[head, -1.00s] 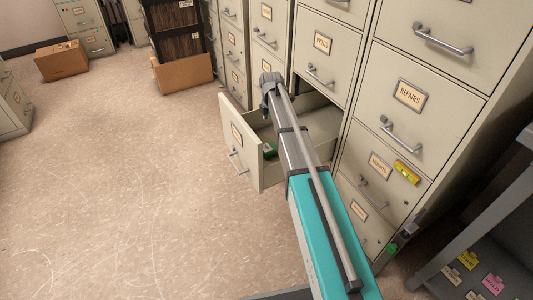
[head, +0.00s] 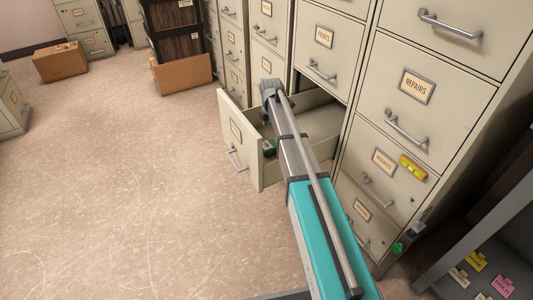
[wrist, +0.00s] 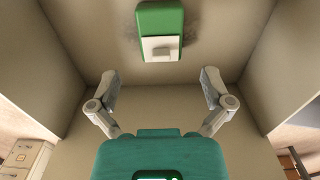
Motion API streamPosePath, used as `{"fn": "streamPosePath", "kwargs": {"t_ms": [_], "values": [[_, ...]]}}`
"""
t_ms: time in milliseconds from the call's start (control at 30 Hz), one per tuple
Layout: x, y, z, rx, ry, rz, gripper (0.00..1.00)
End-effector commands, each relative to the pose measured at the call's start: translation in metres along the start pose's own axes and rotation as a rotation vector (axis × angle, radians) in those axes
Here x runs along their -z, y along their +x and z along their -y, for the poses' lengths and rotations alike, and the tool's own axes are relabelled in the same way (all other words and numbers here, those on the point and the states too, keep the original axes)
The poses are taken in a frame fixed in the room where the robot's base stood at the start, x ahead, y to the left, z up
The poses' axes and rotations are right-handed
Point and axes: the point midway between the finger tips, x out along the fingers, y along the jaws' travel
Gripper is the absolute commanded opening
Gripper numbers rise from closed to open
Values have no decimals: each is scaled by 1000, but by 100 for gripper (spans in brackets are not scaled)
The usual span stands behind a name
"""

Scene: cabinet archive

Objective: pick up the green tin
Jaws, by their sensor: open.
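The green tin (head: 269,147) lies inside the open file drawer (head: 238,160), near its front, partly hidden by my arm in the head view. In the wrist view the green tin (wrist: 143,22) lies on the drawer floor at the top middle, with a pale block or label on its face. My gripper (wrist: 157,80) is open and empty. Its two fingers are spread wide, below the tin in the picture and apart from it.
Drawer walls rise on both sides of my gripper. Tall beige cabinets (head: 417,86) stand to the right, one with a yellow level (head: 412,167) on its front. A cardboard box (head: 60,61) sits far left. The floor (head: 120,190) left of the drawer is clear.

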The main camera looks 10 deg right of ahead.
Motion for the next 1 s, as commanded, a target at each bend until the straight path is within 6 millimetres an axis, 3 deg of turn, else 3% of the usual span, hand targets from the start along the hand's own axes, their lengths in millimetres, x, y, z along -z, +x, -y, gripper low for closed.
{"fn": "streamPosePath", "kwargs": {"t_ms": [400,1000], "values": [[0,34,0,0,0,0,100],[0,38,0,0,-1,0,100]]}}
